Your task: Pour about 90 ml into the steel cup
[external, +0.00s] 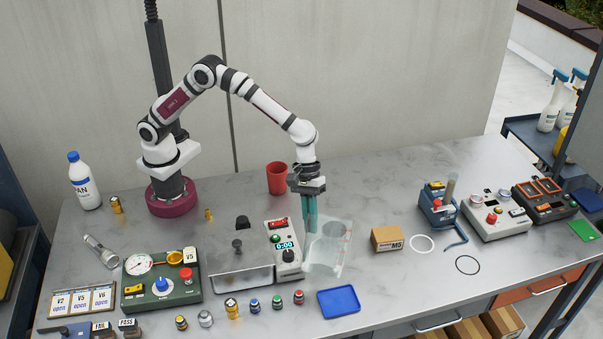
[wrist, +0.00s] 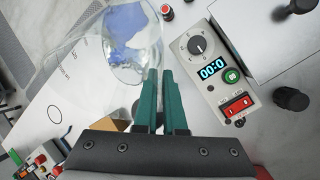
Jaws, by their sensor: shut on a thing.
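A clear jug (external: 325,262) is just right of the timer box on the bench in the external view. In the wrist view the clear jug (wrist: 104,52) is ahead and left of my fingers, and blue shows through its round part. In the wrist view my gripper (wrist: 163,78) is shut on the jug; the exact contact is hard to see. Whether the jug is tilted, and its liquid level, I cannot tell. I cannot make out a steel cup for certain.
The timer box (external: 285,250) stands close left of the jug, with a metal tray (external: 243,281) beyond it. A red cup (external: 277,178) is behind. A blue tray (external: 339,301) lies in front and a cardboard box (external: 387,239) is right. Small knobs line the front.

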